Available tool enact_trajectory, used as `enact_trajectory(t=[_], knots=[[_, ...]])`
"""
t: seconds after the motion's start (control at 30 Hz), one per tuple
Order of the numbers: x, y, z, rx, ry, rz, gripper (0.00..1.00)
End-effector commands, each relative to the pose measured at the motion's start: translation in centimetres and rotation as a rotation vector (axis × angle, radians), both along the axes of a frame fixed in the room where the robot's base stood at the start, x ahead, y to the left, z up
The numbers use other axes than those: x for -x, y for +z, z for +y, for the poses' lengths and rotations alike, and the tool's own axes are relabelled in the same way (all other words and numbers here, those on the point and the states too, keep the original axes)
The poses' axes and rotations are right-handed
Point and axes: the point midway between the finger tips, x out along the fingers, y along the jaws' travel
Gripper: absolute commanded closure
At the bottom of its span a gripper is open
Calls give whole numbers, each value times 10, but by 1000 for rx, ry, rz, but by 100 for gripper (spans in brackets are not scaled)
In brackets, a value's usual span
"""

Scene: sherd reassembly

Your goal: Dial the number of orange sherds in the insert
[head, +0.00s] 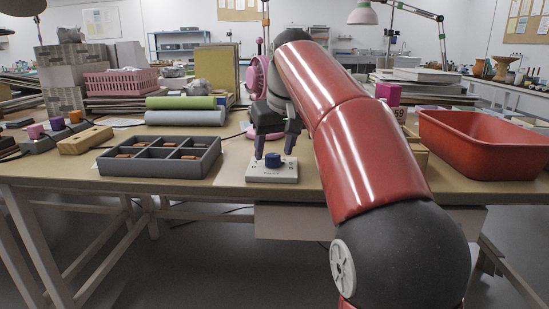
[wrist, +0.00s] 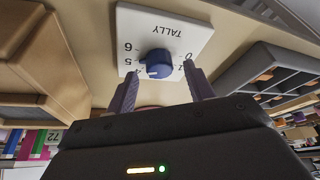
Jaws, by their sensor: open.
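A white plate marked TALLY (head: 272,177) carries a round blue knob (head: 273,160). In the wrist view the blue knob (wrist: 156,64) has a pale mark on its near side; the exact number it points at is unclear. The digits 0, 1, 4, 5 and 6 show on the plate (wrist: 185,27). My gripper (wrist: 159,70) is open, its purple-grey fingers on either side of the knob; contact cannot be told. In the head view my gripper (head: 274,150) is just above the plate. The dark grey insert (head: 150,169) has several compartments holding orange-brown sherds (head: 145,144), partly hidden by its walls.
A red bin (head: 480,158) stands at the right, beyond my arm. A wooden block (head: 86,140) and small coloured knobs stand left of the insert. Green and grey rolls (head: 181,103) lie behind it. Bare tabletop separates the insert from the dial plate.

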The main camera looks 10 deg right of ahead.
Motion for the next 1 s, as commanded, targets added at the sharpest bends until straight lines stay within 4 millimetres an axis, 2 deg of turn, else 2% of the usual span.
enact_trajectory(t=[0.13,0.43,0.77,1.0], knots=[[-4,-12,1,0,0,0,47],[-6,-13,1,0,0,-1,47],[-5,-13,1,0,0,-1,90],[-5,-12,0,-1,20,-1,92]])
